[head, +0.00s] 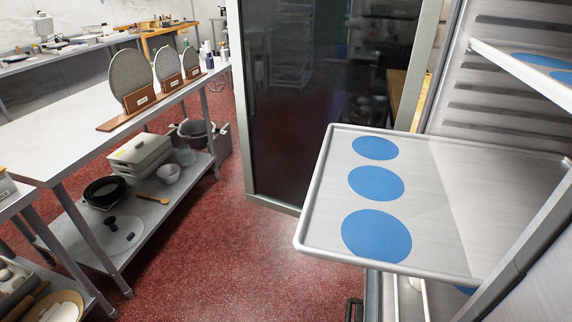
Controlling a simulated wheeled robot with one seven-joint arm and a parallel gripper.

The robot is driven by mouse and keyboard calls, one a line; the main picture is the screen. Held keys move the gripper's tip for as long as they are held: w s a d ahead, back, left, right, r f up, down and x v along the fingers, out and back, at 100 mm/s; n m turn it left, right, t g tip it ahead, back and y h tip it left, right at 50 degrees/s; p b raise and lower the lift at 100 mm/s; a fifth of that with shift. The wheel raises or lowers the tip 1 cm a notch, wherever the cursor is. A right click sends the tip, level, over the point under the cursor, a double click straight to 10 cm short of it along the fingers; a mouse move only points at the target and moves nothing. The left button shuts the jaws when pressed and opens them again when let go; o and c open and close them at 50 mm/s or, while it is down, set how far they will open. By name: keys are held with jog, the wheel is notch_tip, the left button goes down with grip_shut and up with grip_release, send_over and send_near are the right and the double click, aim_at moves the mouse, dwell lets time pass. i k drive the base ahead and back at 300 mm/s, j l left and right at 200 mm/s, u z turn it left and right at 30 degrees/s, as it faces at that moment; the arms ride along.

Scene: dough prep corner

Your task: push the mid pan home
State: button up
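A silver sheet pan (450,160) with several flat blue discs on it sticks far out of the metal rack (500,20) at the right. It looks level, and its rear part runs back between the rack's side walls. Another pan (505,62) with blue discs shows above it at the right edge. A sliver of blue below it, by the rack's front post, suggests a lower pan that is mostly hidden. My gripper does not show in the head view.
A tall dark glass-door cabinet (315,90) stands behind the pan. At left, a steel table (60,125) holds round discs on wooden stands, with bowls and boxes on its lower shelf. Red floor (220,250) is clear between table and rack. A small dark object (354,309) shows at the bottom edge.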

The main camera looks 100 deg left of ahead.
aim_at(440, 209)
jog(key=u, duration=0.45)
jog(key=i+u, duration=0.1)
jog(key=u, duration=0.75)
jog(key=i+u, duration=0.1)
jog(key=u, duration=0.75)
